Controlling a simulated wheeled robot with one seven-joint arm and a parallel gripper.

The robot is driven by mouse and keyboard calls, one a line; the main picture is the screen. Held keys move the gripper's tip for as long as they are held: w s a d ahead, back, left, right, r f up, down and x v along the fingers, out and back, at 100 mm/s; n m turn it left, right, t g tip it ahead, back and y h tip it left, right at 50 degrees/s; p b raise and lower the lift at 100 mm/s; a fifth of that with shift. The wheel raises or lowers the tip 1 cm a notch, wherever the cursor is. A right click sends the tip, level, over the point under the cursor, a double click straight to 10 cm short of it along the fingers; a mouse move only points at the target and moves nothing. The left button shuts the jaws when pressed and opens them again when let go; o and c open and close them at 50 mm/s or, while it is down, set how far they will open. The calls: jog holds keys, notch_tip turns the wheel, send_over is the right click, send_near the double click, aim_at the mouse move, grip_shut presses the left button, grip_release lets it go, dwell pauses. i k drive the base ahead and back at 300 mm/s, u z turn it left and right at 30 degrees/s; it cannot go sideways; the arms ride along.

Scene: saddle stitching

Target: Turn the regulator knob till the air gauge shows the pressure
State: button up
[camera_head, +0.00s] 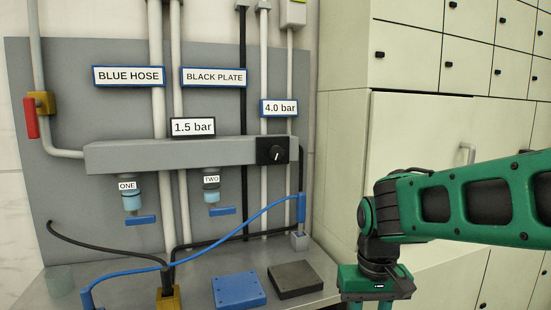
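A black square panel with a round knob (276,151) sits at the right end of the grey manifold bar (180,155). A pale pointer mark on the knob stands nearly upright, tilted slightly right. A "4.0 bar" sign (279,108) is above it, and a "1.5 bar" sign (193,127) stands on the bar further left. I see no gauge dial that I can make out. My gripper (371,306) is at the bottom, right of and below the knob, well apart from it. Its fingers point down and are cut off by the frame edge, so their opening is hidden.
Signs "BLUE HOSE" (128,76) and "BLACK PLATE" (214,77) are on the wall panel. Blue-handled valves ONE (132,203) and TWO (212,197) hang below the bar. A blue hose (235,228) crosses above blue (238,290) and black (295,280) plates. Cabinets stand right.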

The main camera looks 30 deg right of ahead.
aim_at(276, 153)
jog(key=z, duration=2.8)
jog(key=k, duration=1)
jog(key=u, duration=1.75)
jog(key=i, duration=0.5)
jog(key=u, duration=0.05)
